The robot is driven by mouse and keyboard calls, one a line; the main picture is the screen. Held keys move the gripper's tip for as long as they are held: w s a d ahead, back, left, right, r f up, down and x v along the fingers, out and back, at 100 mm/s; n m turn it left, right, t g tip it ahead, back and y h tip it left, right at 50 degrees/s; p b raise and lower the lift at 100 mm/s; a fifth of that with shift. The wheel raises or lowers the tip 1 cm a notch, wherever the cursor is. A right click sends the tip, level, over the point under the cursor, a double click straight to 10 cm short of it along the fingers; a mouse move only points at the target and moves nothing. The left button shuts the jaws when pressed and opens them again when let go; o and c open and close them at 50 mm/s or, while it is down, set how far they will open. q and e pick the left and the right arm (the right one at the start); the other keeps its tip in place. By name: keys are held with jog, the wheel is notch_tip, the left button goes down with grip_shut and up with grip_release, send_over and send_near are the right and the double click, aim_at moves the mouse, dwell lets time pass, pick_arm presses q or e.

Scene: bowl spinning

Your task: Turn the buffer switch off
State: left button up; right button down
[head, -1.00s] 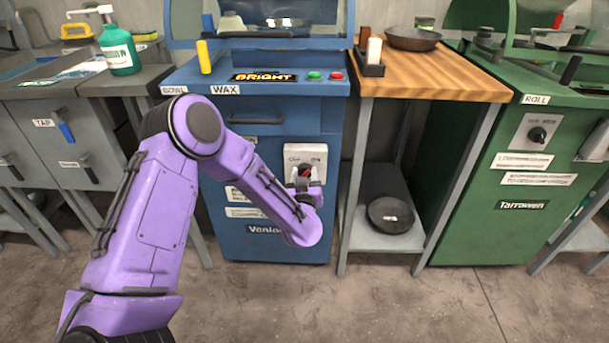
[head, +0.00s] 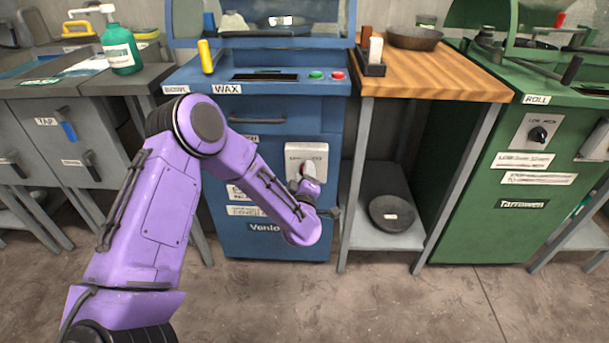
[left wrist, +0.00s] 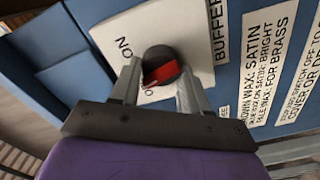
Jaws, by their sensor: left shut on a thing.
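The buffer switch is a dark round knob with a red handle (left wrist: 158,72) on a pale plate lettered BUFFER (left wrist: 195,30). The plate (head: 306,152) is on the front of the blue machine (head: 290,110) in the head view. My left gripper (left wrist: 160,70) is at the plate, its two fingers on either side of the knob and shut on it. In the head view my left gripper (head: 308,172) covers most of the knob. My right gripper is not in view.
The blue machine has a dark display (head: 264,77), a green button (head: 316,76) and a red button (head: 338,76). A wooden-topped table (head: 440,75) and a green machine (head: 470,180) with its own knob (head: 538,134) stand to the right. The floor in front is clear.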

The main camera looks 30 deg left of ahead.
pick_arm(q)
jog(key=n, duration=0.4)
jog(key=n+b, duration=0.1)
jog(key=shift+s+f+n, duration=0.1)
jog(key=shift+f+n, duration=0.15)
jog(key=shift+n, duration=0.15)
dwell(0.3)
jog(key=o, duration=1)
jog(key=shift+r, duration=0.1)
jog(key=p+v, duration=0.1)
jog(key=v, duration=0.9)
jog(key=shift+s+d, duration=0.2)
